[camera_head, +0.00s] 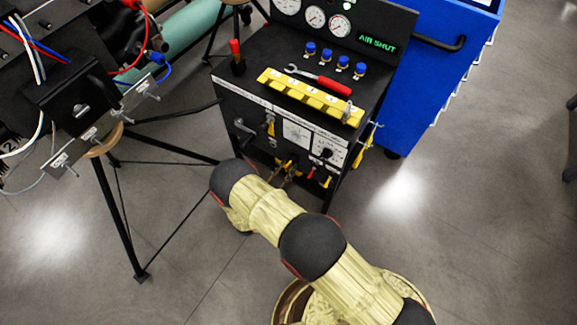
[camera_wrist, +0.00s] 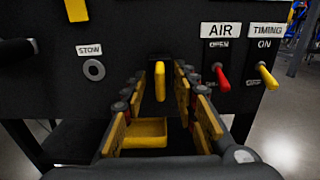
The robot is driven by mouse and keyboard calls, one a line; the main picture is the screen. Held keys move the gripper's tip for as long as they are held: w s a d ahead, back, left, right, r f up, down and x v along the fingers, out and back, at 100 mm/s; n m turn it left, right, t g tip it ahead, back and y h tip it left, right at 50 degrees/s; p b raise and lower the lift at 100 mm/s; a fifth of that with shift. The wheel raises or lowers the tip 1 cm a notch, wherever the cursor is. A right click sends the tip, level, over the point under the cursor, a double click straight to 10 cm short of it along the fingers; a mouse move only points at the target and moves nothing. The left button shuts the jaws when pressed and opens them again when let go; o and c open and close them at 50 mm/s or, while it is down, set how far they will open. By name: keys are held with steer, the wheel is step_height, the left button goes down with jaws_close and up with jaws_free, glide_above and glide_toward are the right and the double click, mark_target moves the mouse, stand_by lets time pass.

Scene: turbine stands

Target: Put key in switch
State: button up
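In the wrist view, a yellow upright key-like piece (camera_wrist: 159,82) stands out from the black panel, between my fingertips. I cannot tell whether it is the key or a switch handle. My gripper (camera_wrist: 160,74) is open around it, with a gap on each side and no clear contact. A round grey-ringed socket (camera_wrist: 94,70) under a STOW label sits left of the fingers. In the head view, my gripper (camera_head: 287,170) is at the front of the black stand (camera_head: 260,95), low on its panel and partly hidden by my arm.
Right of the fingers are a red AIR lever (camera_wrist: 222,77) and a yellow TIMING lever (camera_wrist: 267,76). In the head view, a red-handled wrench (camera_head: 320,80) lies on the stand's top. A blue cabinet (camera_head: 425,80) stands right, and a tripod leg (camera_head: 118,215) left.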

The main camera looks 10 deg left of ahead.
steer(key=shift+c, duration=0.5)
stand_by(0.4)
jaws_close()
stand_by(0.8)
